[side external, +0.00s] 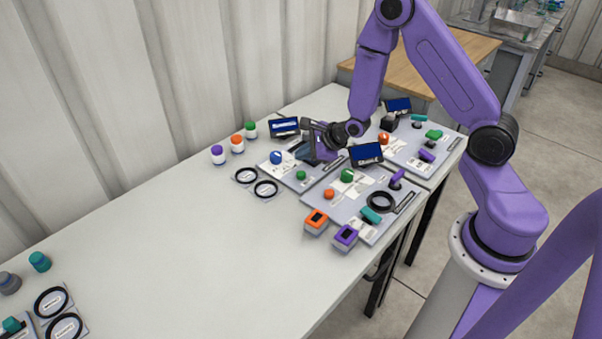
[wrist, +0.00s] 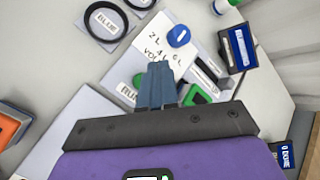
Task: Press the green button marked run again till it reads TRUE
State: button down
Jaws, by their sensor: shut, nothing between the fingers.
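My gripper (side external: 303,153) is over the panel with the blue knob (side external: 276,157). In the wrist view its blue fingers (wrist: 160,68) are together and empty, pointing at that panel. A green button (side external: 301,175) sits on this panel in the side view, a little in front of the gripper. In the wrist view a green part (wrist: 198,96) shows right of the fingers, partly hidden by the gripper. A label that seems to start with RUN (wrist: 127,94) lies left of the fingers. A display (side external: 285,127) stands behind the panel; its text is too small to read.
Another panel in front holds a green knob (side external: 347,175), an orange button (side external: 329,194) and a display (side external: 366,154). A third panel (side external: 408,150) is to the right. Black rings (side external: 266,189) and jars (side external: 237,144) stand left. The table's middle is clear.

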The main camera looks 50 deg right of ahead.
jog(key=shift+r, duration=0.9)
jog(key=s+a+r+n+g, duration=0.35)
jog(key=s+a+n, duration=0.3)
jog(key=n, duration=0.25)
jog(key=s+a+r+n+g, duration=0.2)
jog(key=s+a+r+n, duration=0.35)
jog(key=s+n, duration=0.35)
jog(key=s+d+r+n+g, duration=0.1)
jog(key=s+r+n, duration=0.2)
jog(key=s+n, duration=0.6)
jog(key=s+d+r+n+g+h, duration=0.1)
jog(key=s+d+r+n+g, duration=0.1)
jog(key=s+n, duration=0.7)
jog(key=shift+r+n+h, duration=0.3)
jog(key=shift+r+n, duration=0.1)
jog(key=shift+n, duration=0.2)
